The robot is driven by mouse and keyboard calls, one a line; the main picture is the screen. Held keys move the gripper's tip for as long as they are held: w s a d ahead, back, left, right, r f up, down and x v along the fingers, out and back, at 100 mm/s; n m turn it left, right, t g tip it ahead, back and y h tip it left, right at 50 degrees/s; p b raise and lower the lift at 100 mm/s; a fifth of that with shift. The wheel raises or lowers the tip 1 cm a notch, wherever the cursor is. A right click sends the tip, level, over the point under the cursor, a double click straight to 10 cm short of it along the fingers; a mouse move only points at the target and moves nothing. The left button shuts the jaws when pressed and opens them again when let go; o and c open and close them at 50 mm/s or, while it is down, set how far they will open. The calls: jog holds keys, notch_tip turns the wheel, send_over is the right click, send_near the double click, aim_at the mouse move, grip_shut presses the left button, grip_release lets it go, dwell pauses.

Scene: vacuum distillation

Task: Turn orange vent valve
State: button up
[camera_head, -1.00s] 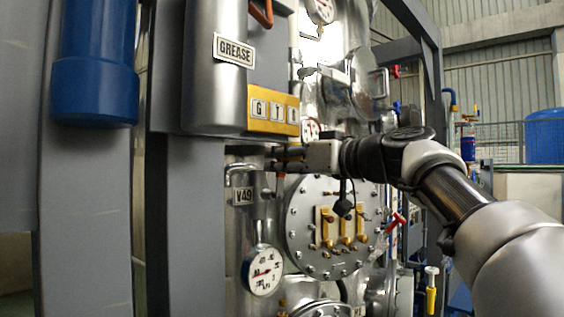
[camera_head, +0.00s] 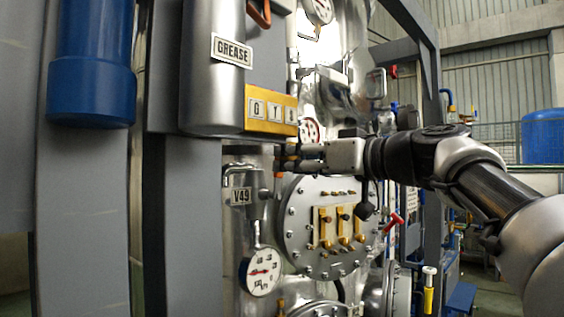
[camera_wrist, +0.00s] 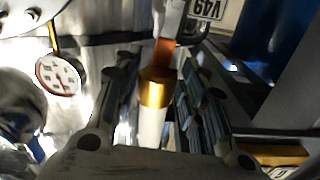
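The orange vent valve shows in the wrist view as an orange piece (camera_wrist: 164,56) above a brass collar and a pale stem. In the head view a small orange patch (camera_head: 279,167) shows just below my fingertips, probably the same valve. My gripper (camera_head: 284,158) reaches in from the right, below the yellow label plate. In the wrist view my gripper (camera_wrist: 158,75) is open, its dark fingers on either side of the brass collar, with visible gaps. Whether the orange part lies deep between the fingertips or beyond them is hard to tell.
The GREASE canister (camera_head: 215,80) and yellow plate (camera_head: 270,112) are close above. A red-handled valve (camera_head: 393,222) is at right.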

jog(key=v, duration=0.7)
jog(key=shift+s+d, duration=0.25)
jog(key=s+d+f+m+g+h, duration=0.1)
jog(key=s+f+m+g+h, duration=0.15)
jog(key=s+f, duration=0.6)
jog(key=s+d+f+m+g+h, duration=0.1)
jog(key=s+d+f+m+h, duration=0.2)
jog(key=f, duration=1.1)
jog(key=s+f+m+g+h, duration=0.1)
jog(key=s+f+m+h, duration=0.1)
jog(key=s+f+h, duration=0.65)
jog(key=s+d+f+m+g, duration=0.1)
jog(key=s+d+f, duration=0.2)
jog(key=f, duration=0.5)
jog(key=s+d+f+g, duration=0.1)
jog(key=s+d+f, duration=0.3)
jog(key=f, duration=0.4)
jog(key=shift+s+m, duration=0.35)
jog(key=shift+s, duration=0.35)
